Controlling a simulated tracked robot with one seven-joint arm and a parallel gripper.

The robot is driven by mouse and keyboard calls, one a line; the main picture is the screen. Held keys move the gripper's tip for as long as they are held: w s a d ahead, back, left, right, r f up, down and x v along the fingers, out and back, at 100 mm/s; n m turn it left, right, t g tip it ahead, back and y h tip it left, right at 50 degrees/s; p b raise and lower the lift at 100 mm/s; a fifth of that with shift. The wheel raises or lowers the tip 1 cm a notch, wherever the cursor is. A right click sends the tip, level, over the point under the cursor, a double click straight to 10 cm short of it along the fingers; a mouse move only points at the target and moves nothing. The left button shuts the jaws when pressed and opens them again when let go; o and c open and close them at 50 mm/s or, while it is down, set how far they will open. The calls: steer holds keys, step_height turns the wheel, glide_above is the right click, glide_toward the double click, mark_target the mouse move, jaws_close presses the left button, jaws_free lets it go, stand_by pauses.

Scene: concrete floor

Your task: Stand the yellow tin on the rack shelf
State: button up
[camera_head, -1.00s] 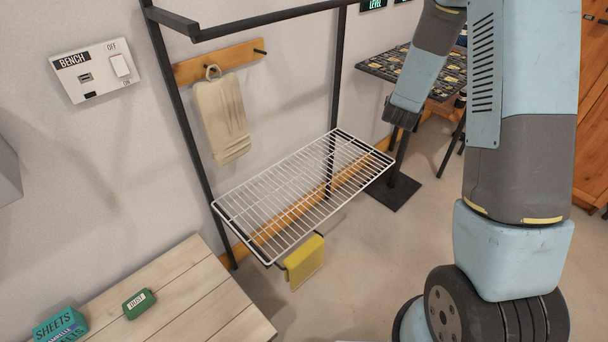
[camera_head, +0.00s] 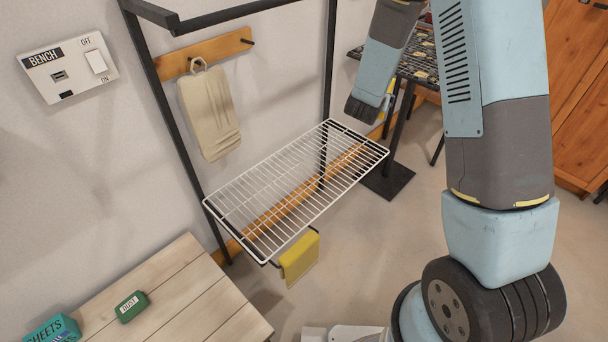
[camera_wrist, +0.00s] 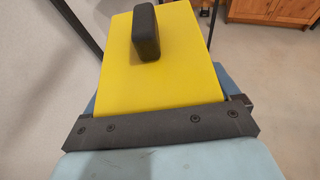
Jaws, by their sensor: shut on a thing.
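The yellow tin (camera_wrist: 165,75) fills the middle of the wrist view, held in my gripper (camera_wrist: 146,35). A dark finger pad lies against its yellow face; the other finger is hidden behind it. In the head view my arm's dark end hangs right of the rack, and a small yellow patch beside it may be the tin. The rack shelf (camera_head: 298,185) is a bare white wire grid in a black frame. The tin is off the shelf, to its right in the picture.
A yellow cloth (camera_head: 299,257) hangs at the shelf's front edge. A beige towel (camera_head: 209,113) hangs on a wooden peg rail behind. A wooden bench (camera_head: 175,300) with a green box (camera_head: 131,306) stands front left. A dark patterned table (camera_head: 418,66) stands behind my arm.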

steer(key=s+a+f+m+h, duration=0.1)
steer(key=s+a+f, duration=0.45)
steer(key=a, duration=0.45)
steer(key=s+a+f+m+h, duration=0.1)
steer(key=s+a+f, duration=0.3)
steer(key=s+a, duration=0.45)
steer(key=s+a+f+m+g+h, duration=0.1)
steer(key=s+a+f, duration=0.15)
steer(key=s, duration=0.55)
steer(key=s+a+f+h, duration=0.15)
steer(key=s+a, duration=0.25)
steer(key=s, duration=0.4)
steer(key=s+a+f+m+g, duration=0.1)
steer(key=s+a+f, duration=0.25)
steer(key=s, duration=0.45)
glide_above(281, 221)
steer(key=shift+f, duration=4.7)
step_height(281, 221, down, 3)
steer(key=shift+w+f, duration=0.1)
steer(key=shift+f, duration=0.1)
